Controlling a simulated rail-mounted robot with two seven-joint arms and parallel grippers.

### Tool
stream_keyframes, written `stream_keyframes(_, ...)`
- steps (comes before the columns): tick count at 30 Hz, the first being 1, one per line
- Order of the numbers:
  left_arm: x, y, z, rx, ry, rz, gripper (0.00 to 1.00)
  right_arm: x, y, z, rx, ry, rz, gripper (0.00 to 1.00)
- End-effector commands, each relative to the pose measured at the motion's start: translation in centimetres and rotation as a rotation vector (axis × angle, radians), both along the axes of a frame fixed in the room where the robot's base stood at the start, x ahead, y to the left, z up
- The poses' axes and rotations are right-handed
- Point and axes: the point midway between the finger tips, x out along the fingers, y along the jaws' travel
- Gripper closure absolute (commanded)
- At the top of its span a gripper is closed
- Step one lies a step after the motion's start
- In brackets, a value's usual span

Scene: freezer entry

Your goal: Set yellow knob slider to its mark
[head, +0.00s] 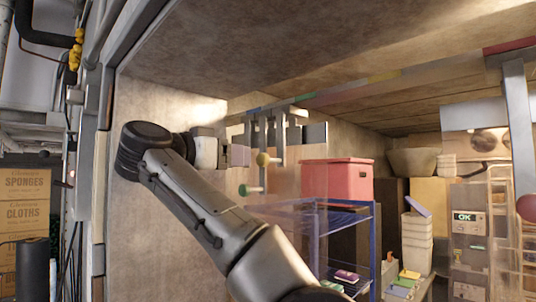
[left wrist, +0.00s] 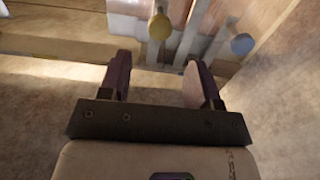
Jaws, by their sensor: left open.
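The yellow knob (head: 262,159) hangs on a grey stem below an overhead rail in the head view. It also shows in the left wrist view (left wrist: 160,27), beyond the fingertips and between them in the picture. My left gripper (head: 238,155) points right, close to the knob, with its fingers apart. In the left wrist view the open left gripper (left wrist: 157,65) has nothing between its fingers, and I see no contact with the knob. Coloured bands run along the rail (head: 345,90); I cannot tell which one is the knob's mark. My right gripper is out of view.
A green knob (head: 243,190) sits lower, near my gripper. A blue knob (left wrist: 242,43) is right of the yellow one in the left wrist view. A red bin (head: 337,181) stands on a blue rack (head: 345,212). A dark red ball (head: 527,207) is at the right edge.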

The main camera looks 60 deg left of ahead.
Motion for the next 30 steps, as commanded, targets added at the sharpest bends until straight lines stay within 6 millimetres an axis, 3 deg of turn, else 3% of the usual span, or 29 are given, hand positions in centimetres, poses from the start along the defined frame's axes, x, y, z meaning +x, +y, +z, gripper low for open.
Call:
stream_keyframes(1,1.1,0.2,0.5,-0.001,0.003,-0.003,0.42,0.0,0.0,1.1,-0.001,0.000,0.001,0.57)
stream_keyframes(9,5.9,1.4,0.5,-0.001,0.002,-0.003,0.42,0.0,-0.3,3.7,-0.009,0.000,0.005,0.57)
stream_keyframes(15,8.5,2.1,0.4,-0.001,0.000,-0.002,0.42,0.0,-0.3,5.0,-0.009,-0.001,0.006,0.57)
stream_keyframes(21,9.8,2.5,0.2,-0.001,-0.001,-0.001,0.42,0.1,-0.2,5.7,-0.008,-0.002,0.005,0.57)
stream_keyframes(30,10.3,2.7,0.0,0.000,-0.002,0.000,0.42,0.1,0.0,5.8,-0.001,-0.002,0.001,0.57)
